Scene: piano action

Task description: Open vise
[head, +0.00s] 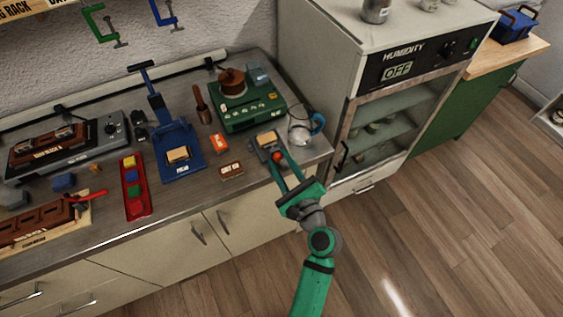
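A small grey vise (258,145) stands near the right front edge of the workbench. A light wooden block (268,137) shows at its top. A round red knob (277,156) is on the vise's near side. My green gripper (277,151) reaches over the bench edge from the front. Its two fingers are apart, one on each side of the red knob. Contact with the knob cannot be made out. The fingertips hide part of the vise, and the jaw gap is too small to read.
A green machine (245,105) stands behind the vise, and a glass jug (299,131) is close on its right. A small brown box (231,170) and an orange box (218,143) lie to the left. The humidity cabinet (385,110) stands right of the bench. The floor in front is clear.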

